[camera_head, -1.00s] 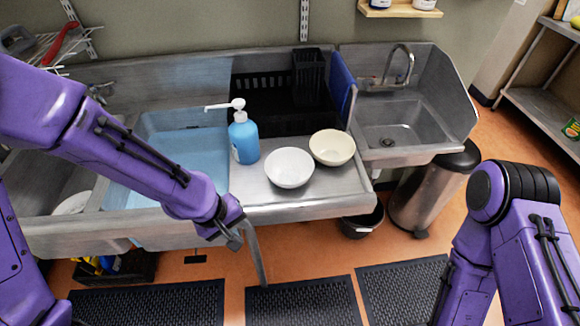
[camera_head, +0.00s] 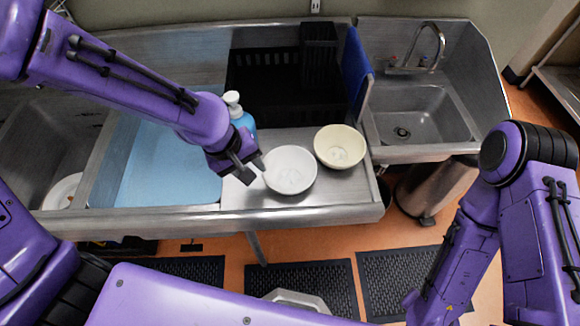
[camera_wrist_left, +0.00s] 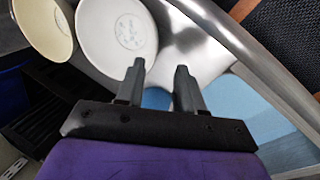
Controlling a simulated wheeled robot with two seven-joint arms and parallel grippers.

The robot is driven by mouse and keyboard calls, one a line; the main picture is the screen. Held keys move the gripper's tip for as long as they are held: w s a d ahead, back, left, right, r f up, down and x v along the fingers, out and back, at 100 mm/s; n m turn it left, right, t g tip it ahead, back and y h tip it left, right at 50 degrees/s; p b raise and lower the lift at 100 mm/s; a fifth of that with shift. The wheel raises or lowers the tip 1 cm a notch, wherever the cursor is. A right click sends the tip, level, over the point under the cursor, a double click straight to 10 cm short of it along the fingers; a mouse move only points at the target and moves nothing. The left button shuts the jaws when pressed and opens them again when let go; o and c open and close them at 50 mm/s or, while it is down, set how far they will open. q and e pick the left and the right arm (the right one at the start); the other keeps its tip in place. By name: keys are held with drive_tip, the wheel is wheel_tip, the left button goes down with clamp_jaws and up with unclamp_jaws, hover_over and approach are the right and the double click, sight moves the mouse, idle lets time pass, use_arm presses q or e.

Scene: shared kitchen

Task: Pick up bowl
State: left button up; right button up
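A white bowl (camera_head: 291,170) sits upright and empty on the steel counter, and a cream bowl (camera_head: 340,147) sits beside it to the right. My left gripper (camera_head: 251,169) is at the white bowl's left side, with its fingers apart and nothing between them. In the left wrist view the white bowl (camera_wrist_left: 116,30) lies beyond the left fingertip of the open gripper (camera_wrist_left: 160,68), and the cream bowl (camera_wrist_left: 42,25) is at the upper left. Whether a finger touches the white bowl is unclear. My right arm shows at the right, but its gripper is not in view.
A blue soap bottle (camera_head: 240,115) stands behind my left gripper, partly hidden. A black crate (camera_head: 275,82) is at the back. A steel sink (camera_head: 415,112) is to the right, and a blue-lined basin (camera_head: 165,165) to the left. The counter (camera_head: 325,190) in front of the bowls is clear.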

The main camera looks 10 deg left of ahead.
sight(264, 178)
use_arm(q)
drive_tip(key=x, duration=0.7)
drive_tip(key=shift+w+d+f+p, duration=0.15)
drive_tip(key=shift+w+d+p, duration=0.2)
drive_tip(key=shift+w, duration=0.05)
clamp_jaws()
